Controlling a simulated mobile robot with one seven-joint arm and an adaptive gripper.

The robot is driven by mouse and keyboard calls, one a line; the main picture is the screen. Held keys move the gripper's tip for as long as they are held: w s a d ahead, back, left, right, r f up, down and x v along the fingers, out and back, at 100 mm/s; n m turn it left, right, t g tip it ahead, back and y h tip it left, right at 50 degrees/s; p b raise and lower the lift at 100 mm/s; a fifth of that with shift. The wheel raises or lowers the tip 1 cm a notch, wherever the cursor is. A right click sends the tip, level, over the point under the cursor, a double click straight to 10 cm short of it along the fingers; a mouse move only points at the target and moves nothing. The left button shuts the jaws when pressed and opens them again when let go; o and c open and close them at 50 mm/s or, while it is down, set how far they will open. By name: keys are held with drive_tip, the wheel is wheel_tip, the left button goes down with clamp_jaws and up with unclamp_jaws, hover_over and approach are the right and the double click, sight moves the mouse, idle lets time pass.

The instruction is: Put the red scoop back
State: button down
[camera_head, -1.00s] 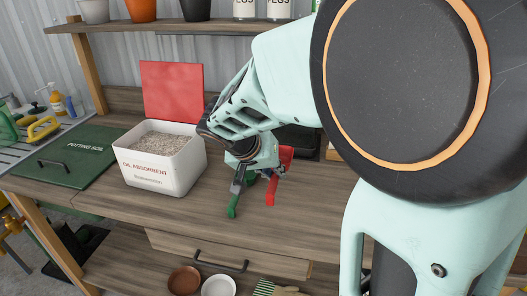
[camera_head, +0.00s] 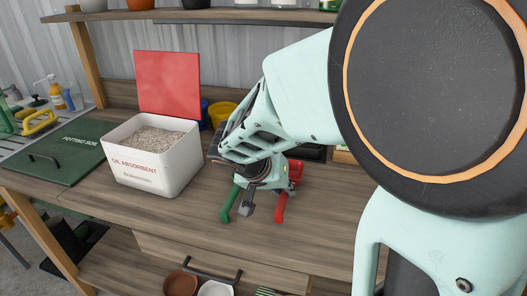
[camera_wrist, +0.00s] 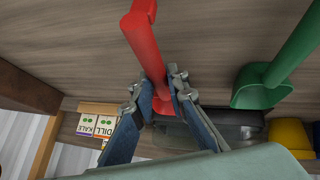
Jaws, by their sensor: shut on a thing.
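The red scoop (camera_head: 280,207) shows beside my gripper (camera_head: 262,192) in the head view, partly hidden by it. In the wrist view the red scoop (camera_wrist: 143,45) lies between the fingers of my gripper (camera_wrist: 160,95), which is shut on it. Its upper end points away from the fingers, and its other end is hidden. In the head view I cannot tell whether it touches the bench. The open white oil absorbent box (camera_head: 155,178), full of grey granules, stands left of my gripper. Its red lid (camera_head: 167,85) stands upright behind it.
A green potting soil lid (camera_head: 50,155) is at far left. A yellow container (camera_head: 222,113) stands behind. The bench front (camera_head: 200,215) is clear. A shelf (camera_head: 200,15) runs above.

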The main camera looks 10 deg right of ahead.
drive_tip(key=shift+f, duration=0.45)
drive_tip(key=shift+a, duration=0.1)
drive_tip(key=shift+f+b, duration=0.2)
drive_tip(key=shift+b, duration=0.1)
drive_tip(key=c, duration=1.9)
unclamp_jaws()
drive_tip(key=shift+r, duration=0.1)
drive_tip(key=shift+r, duration=0.1)
